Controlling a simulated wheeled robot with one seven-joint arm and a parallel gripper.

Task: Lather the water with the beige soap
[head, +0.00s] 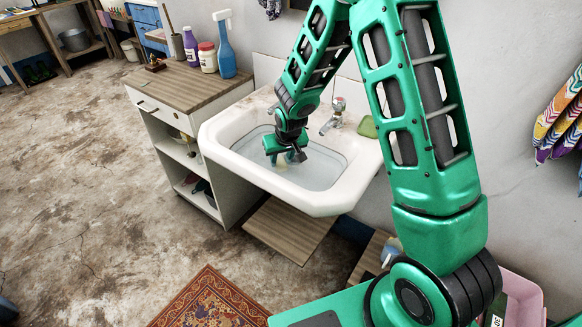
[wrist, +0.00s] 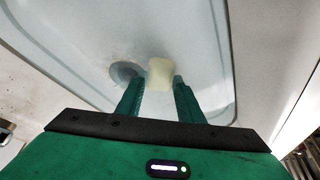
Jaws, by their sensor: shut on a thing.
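My gripper (head: 288,158) reaches down into the white sink (head: 219,141), which holds clear water (head: 322,170). In the wrist view its two green fingers (wrist: 160,88) are shut on the pale beige soap (wrist: 160,72). The soap sits between the fingertips, over the basin floor, close to the round drain (wrist: 124,72). In the head view only a small pale bit of the soap shows below the gripper. I see no clear foam on the water.
A green block (head: 367,127) lies on the sink's back right rim, near the chrome tap (head: 337,112). A wooden-topped cabinet (head: 185,86) with a blue spray bottle (head: 225,48) and several containers stands to the left. A patterned rug (head: 212,300) lies in front.

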